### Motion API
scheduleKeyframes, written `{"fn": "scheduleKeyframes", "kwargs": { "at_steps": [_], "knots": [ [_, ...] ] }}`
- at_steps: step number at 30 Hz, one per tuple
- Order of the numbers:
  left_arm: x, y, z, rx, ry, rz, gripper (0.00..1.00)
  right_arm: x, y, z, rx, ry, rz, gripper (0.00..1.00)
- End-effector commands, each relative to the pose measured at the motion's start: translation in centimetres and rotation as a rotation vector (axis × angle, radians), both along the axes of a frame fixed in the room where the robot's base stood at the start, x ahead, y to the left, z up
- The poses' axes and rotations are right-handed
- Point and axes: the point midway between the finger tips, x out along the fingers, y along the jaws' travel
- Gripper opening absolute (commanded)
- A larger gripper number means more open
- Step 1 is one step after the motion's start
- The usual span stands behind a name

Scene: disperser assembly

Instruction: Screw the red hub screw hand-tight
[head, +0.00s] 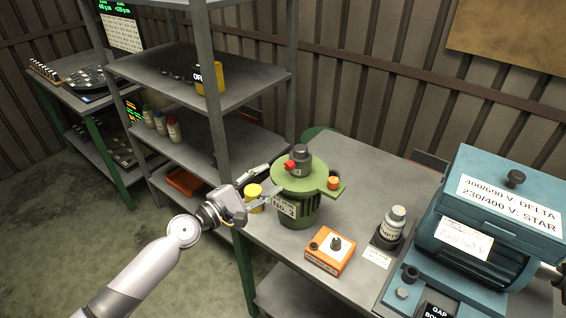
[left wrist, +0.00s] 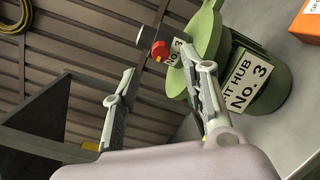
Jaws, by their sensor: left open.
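The red hub screw (head: 289,165) sits on the left side of the dark grey hub (head: 301,158), on top of the green round stand (head: 297,215) labelled No. 3. The screw also shows in the left wrist view (left wrist: 160,50), beyond my fingers. My left gripper (head: 270,181) is open and empty at the left of the stand, a little below and left of the screw. In the left wrist view one finger of the gripper (left wrist: 165,92) overlaps the stand's plate edge; I cannot tell whether it touches. My right gripper is not in view.
A yellow cup (head: 254,191) stands left of the stand. An orange box (head: 330,250), a white bottle (head: 394,222) and a blue motor (head: 480,230) stand on the bench to the right. Grey shelf posts (head: 214,110) rise behind my left arm.

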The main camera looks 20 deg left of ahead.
Motion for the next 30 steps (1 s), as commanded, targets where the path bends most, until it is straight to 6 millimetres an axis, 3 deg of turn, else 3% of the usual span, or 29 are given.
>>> {"fn": "scheduleKeyframes", "kwargs": {
  "at_steps": [6, 12, 23, 30],
  "knots": [
    [3.6, -2.1, 0.2, -0.002, -0.001, 0.0, 0.41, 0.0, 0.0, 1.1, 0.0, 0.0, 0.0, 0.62],
    [5.3, -3.0, 0.0, 0.001, 0.0, 0.0, 0.41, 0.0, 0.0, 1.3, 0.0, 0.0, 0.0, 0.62],
    [5.6, -3.2, -0.1, 0.001, 0.0, -0.001, 0.4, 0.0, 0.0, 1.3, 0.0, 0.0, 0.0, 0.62],
    [5.5, -3.2, -0.1, 0.001, 0.0, -0.001, 0.24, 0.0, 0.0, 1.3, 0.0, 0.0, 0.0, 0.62]
  ]
}}
